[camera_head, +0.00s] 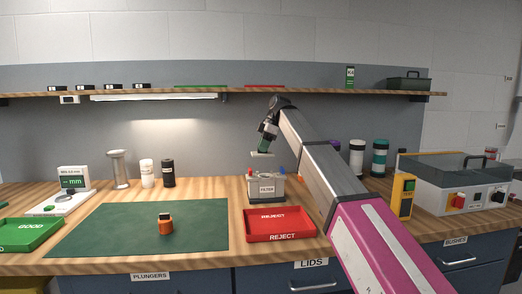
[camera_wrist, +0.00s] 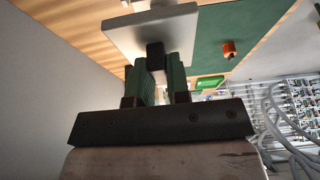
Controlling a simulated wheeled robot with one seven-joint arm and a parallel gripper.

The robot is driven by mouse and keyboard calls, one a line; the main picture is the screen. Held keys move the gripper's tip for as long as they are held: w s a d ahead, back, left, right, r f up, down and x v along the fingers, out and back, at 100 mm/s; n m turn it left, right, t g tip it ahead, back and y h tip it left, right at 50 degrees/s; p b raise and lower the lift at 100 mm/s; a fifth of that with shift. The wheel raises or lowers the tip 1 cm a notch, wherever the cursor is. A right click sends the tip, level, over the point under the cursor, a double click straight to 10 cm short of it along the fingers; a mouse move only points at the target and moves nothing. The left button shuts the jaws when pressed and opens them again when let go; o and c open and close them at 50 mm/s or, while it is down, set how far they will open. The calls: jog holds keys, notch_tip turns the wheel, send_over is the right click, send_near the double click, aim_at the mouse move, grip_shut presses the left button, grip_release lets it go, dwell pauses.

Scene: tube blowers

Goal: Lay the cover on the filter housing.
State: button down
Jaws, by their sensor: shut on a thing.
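My gripper (camera_head: 267,146) is shut on the black knob of the cover (camera_head: 262,154), a thin pale grey plate. In the wrist view the knob (camera_wrist: 155,55) sits between my green fingers, and the cover (camera_wrist: 125,37) spreads out beyond them. The filter housing (camera_head: 266,190) is a grey box marked FILTER on the bench, with a red and a blue part at its top. The cover is above the housing with a gap between them, and it looks close to level. The cover hides most of what lies behind it in the wrist view.
A red reject tray (camera_head: 280,236) stands in front of the housing. A green mat (camera_head: 110,226) with an orange and black part (camera_head: 165,225) lies to the left. A yellow device (camera_head: 402,196) stands to the right. A shelf (camera_head: 220,94) runs above the bench.

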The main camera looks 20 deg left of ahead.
aim_at(268, 152)
jog(key=shift+w+d+r, duration=0.1)
jog(key=shift+w+d, duration=0.45)
jog(key=shift+d, duration=0.05)
jog(key=shift+f, duration=2.3)
jog(key=shift+f, duration=2.15)
jog(key=c, duration=1)
grip_release()
jog(key=v, duration=1)
jog(key=shift+w+d+r, duration=0.1)
jog(key=shift+d+r, duration=0.1)
jog(key=shift+r, duration=0.1)
